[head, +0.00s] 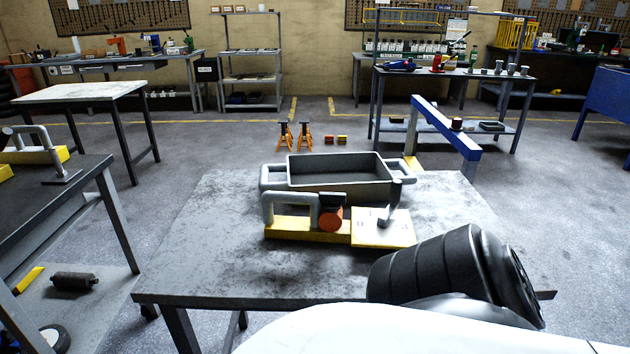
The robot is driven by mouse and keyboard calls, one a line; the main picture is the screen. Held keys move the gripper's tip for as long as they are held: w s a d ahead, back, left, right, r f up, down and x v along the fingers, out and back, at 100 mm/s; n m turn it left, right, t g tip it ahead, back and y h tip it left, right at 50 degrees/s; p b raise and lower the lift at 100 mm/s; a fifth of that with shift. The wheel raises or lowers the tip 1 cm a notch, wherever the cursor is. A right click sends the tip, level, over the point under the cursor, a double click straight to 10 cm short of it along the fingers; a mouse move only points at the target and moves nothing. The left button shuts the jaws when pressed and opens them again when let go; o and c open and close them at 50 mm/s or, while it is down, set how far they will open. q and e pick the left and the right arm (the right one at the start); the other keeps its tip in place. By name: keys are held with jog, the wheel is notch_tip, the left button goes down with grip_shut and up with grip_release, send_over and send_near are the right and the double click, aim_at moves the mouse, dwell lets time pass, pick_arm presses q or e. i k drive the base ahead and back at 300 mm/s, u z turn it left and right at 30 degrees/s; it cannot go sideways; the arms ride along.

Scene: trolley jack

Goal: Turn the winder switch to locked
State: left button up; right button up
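A yellow-based device (300,229) stands on the grey table in the middle of the head view. It has a grey looped handle (290,198) on its left and an orange round part with a black top (331,217) beside it. A pale plate (375,236) on its right end carries a small grey lever (386,216), probably the winder switch, tilted up to the right. Marks on the plate are too small to read. My dark ribbed arm part (430,265) is in front of the plate at the lower right. Neither gripper is in view.
A grey open tray (340,178) stands right behind the device. The grey table (220,270) is clear to the left and front left. A dark table (60,195) with another yellow-based device (35,154) stands at the left. A blue beam (445,128) rises behind right.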

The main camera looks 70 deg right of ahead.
aim_at(329, 202)
jog(key=k, duration=0.45)
jog(key=z, duration=0.95)
